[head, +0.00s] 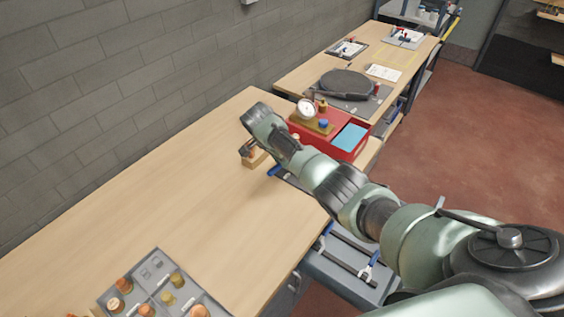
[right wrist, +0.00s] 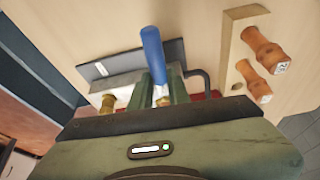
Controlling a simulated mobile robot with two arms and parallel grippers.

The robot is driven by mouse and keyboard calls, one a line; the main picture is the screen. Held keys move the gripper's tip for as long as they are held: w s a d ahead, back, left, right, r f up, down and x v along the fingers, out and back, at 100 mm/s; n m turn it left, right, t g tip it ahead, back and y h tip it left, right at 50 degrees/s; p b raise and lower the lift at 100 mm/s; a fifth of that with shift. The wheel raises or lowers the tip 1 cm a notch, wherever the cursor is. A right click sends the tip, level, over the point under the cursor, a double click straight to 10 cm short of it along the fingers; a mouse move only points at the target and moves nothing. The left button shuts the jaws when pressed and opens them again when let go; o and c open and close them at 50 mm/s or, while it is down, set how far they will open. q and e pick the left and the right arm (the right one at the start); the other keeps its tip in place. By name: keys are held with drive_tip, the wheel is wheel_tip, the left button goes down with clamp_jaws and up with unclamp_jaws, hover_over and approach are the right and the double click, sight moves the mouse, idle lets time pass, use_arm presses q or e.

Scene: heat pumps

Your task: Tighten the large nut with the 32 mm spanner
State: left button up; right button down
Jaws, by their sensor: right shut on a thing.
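My right gripper (right wrist: 162,88) is shut on a blue-handled tool (right wrist: 153,48), whose handle stands out between the two green fingers in the right wrist view. I cannot read a size on it. In the head view a bit of blue (head: 273,170) shows beside my right arm, near the bench's front edge; the arm hides the fingertips. A brass fitting (right wrist: 108,103) shows left of the fingers in the right wrist view. I cannot make out which part is the large nut. My left gripper is not in view.
A wooden block (head: 257,160) with wooden-handled tools (right wrist: 264,48) stands beside the gripper. A red box (head: 347,153) with a gauge (head: 307,109) is behind my arm. A grey tray (head: 150,300) of brass parts lies at the lower left. The bench (head: 170,210) between is clear.

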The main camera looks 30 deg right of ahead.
drive_tip(key=shift+w, duration=0.1)
drive_tip(key=shift+w+a+m+g+b, duration=0.15)
drive_tip(key=shift+w+m+g+b, duration=0.2)
drive_tip(key=shift+m+b, duration=0.6)
drive_tip(key=shift+w+a+m+b, duration=0.1)
drive_tip(key=shift+w+m+b, duration=0.35)
drive_tip(key=shift+b, duration=1.15)
drive_tip(key=shift+w+m+g+b, duration=0.45)
drive_tip(key=shift+m+b, duration=0.25)
drive_tip(key=shift+b, duration=1.5)
